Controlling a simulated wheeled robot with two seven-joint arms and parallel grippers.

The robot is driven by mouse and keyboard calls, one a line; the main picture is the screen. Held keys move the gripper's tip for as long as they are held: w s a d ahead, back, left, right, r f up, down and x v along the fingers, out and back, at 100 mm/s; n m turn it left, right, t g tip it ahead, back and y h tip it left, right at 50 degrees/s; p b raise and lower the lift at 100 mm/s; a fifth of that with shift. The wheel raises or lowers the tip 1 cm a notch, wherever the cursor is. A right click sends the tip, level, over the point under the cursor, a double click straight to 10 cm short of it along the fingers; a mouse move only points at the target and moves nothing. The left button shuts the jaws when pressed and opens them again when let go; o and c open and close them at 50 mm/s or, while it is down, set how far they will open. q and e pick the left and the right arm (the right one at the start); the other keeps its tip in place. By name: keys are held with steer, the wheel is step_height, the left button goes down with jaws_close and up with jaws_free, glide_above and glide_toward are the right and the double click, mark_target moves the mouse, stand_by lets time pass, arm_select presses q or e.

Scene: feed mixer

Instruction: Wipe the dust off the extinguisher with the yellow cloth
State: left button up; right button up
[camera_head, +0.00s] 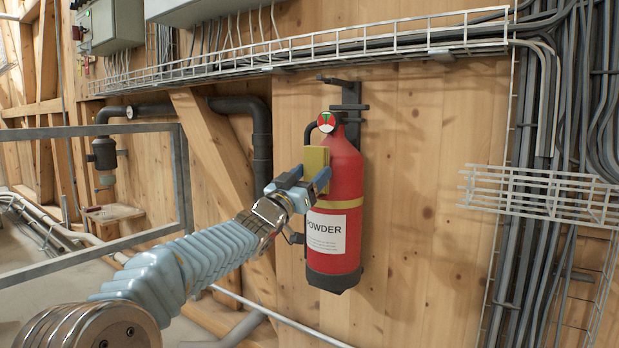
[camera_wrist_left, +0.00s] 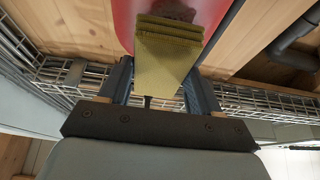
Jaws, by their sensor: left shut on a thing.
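The red fire extinguisher (camera_head: 347,182) hangs upright on a dark wall bracket, with a white POWDER label and a yellow band. My left gripper (camera_head: 305,181) is shut on the folded yellow cloth (camera_head: 314,160), at the extinguisher's left front side. In the left wrist view the cloth (camera_wrist_left: 166,65) sits between the fingers of my left gripper (camera_wrist_left: 160,88), and its far end is up against or very close to the red extinguisher (camera_wrist_left: 124,20). A dark dusty patch (camera_wrist_left: 172,10) shows on the red surface just beyond the cloth. My right gripper is not in view.
A wire cable tray (camera_head: 300,50) runs along the wooden wall above the extinguisher. Thick cables (camera_head: 545,180) and another wire tray (camera_head: 540,188) are at the right. A grey metal rail (camera_head: 180,175) and dark pipes (camera_head: 262,140) are at the left.

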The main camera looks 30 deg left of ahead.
arm_select(q)
steer(key=shift+f+b, duration=2.95)
steer(key=shift+f, duration=0.7)
steer(key=shift+r, duration=0.1)
steer(key=s+b, duration=0.1)
steer(key=s, duration=0.5)
steer(key=shift+a+b, duration=0.2)
steer(key=shift+b, duration=0.15)
steer(key=shift+s, duration=0.1)
steer(key=shift+s+a, duration=0.1)
steer(key=shift+s, duration=1.35)
